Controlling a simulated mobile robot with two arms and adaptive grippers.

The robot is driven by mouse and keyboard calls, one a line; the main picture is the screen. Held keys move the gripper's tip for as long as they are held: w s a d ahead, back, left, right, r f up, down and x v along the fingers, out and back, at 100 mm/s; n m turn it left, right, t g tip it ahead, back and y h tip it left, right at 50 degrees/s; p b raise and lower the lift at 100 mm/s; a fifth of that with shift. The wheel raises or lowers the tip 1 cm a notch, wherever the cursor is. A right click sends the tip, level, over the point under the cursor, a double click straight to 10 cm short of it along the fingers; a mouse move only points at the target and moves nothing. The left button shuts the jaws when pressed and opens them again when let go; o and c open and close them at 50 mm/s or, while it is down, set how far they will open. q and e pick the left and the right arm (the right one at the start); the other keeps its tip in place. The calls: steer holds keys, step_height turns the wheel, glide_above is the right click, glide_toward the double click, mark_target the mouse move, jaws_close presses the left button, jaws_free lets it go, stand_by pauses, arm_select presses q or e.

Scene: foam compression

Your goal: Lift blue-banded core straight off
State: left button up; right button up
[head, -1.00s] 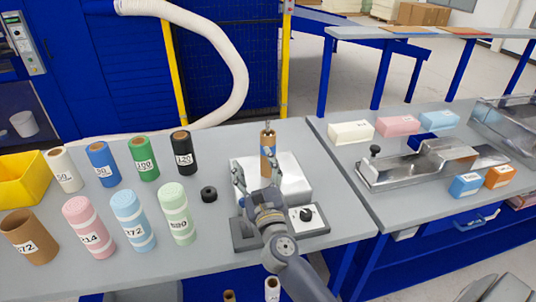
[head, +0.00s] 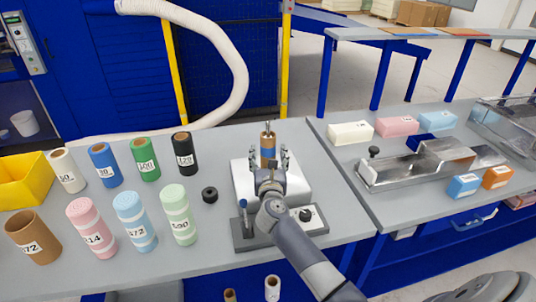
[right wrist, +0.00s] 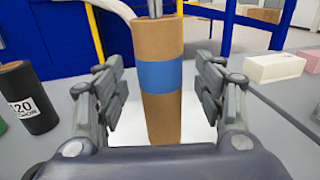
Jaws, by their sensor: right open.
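The blue-banded core (head: 267,148) is a brown cardboard tube with a blue band, standing upright on a metal spindle of the white-topped fixture (head: 300,185). In the right wrist view the core (right wrist: 158,108) stands between the fingers, with the spindle coming out of its top. My right gripper (head: 270,158) is open, one finger on each side of the core. In the right wrist view a gap shows between each finger of the gripper (right wrist: 165,98) and the core. The core's foot is hidden by the gripper body. My left gripper is out of view.
Left of the fixture stand white, blue, green and black (head: 183,153) rolls, with pink, light-blue and pale-green (head: 176,214) wrapped rolls in front. A metal tray device (head: 405,168) and small boxes occupy the right table.

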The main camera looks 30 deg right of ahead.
mark_target(268, 154)
steer(key=x, duration=0.3)
steer(key=shift+w+f, duration=0.1)
steer(key=shift+f, duration=0.05)
steer(key=c, duration=1.1)
